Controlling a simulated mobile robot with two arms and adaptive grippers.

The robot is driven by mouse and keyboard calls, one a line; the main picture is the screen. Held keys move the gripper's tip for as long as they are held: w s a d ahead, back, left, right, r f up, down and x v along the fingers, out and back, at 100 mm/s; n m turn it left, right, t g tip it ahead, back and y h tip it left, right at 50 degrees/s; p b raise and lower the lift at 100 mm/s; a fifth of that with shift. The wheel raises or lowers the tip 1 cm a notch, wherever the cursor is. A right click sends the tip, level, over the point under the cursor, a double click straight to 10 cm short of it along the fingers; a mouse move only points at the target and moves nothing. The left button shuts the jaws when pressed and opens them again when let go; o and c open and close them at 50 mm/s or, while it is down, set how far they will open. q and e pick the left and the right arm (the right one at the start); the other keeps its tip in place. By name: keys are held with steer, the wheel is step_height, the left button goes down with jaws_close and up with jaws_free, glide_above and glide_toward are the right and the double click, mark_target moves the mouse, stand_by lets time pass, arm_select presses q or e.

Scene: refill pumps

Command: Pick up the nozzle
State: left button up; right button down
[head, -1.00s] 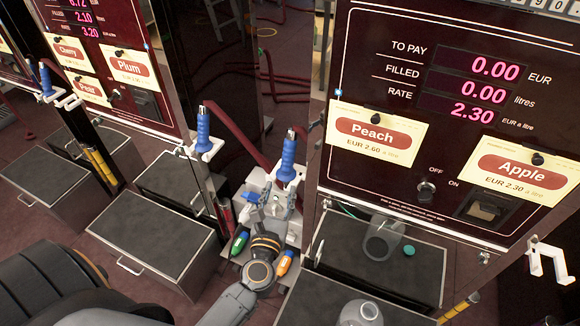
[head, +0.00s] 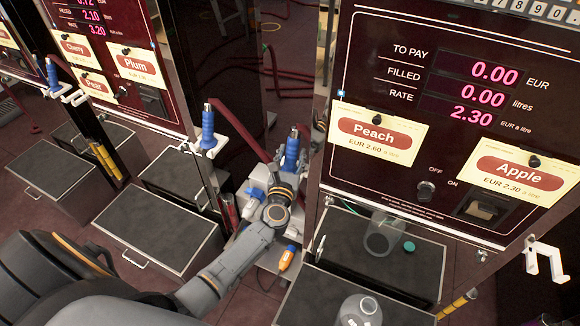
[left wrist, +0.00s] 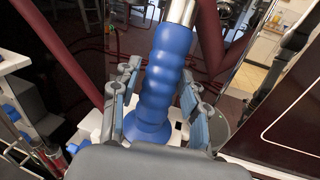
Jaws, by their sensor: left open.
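The nozzle (head: 292,152) has a ribbed blue grip and a metal spout, and stands upright by a white holder between the two pumps. In the left wrist view the nozzle (left wrist: 164,78) fills the middle, spout pointing up and slightly right. My left gripper (head: 284,172) is at the nozzle, partly hidden behind its own wrist in the head view. In the left wrist view its grey-blue fingers stand open on either side of the grip, with visible gaps. My right gripper is not in view.
Another blue nozzle (head: 208,128) hangs on the pump to the left. An orange marker (head: 287,257) is below my wrist. A clear jar (head: 382,236) and a green cap (head: 409,246) are on the dark step at right; another jar (head: 359,312) is nearer. Red hoses run behind.

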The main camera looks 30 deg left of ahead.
arm_select(q)
steer(key=shift+w, duration=0.2)
jaws_close()
steer(key=shift+r, duration=0.1)
steer(key=shift+r, duration=0.1)
